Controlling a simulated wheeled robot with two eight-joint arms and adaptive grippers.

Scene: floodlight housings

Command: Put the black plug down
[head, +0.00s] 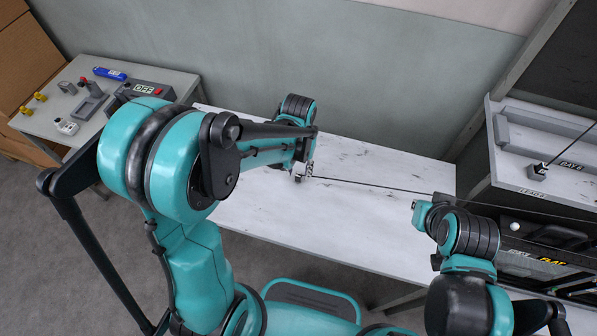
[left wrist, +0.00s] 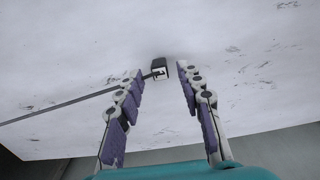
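The black plug (left wrist: 159,67) lies on the white table in the left wrist view, just beyond the fingertips of my left gripper (left wrist: 161,72). Its dark lead runs off to the left there, passing behind the left finger. The fingers are spread, with a visible gap on each side of the plug. In the head view my left gripper (head: 305,171) is low over the middle of the table (head: 375,225), and the lead stretches from it to the right. My right arm's end (head: 427,213) is at the table's right side; its fingers cannot be made out.
A grey side table (head: 60,115) at the left holds an OFF switch box (head: 145,89), a blue item (head: 109,73) and small parts. At the right, a bench (head: 520,180) carries another dark plug (head: 538,171) near a BAY 2 label. Much of the white table is bare.

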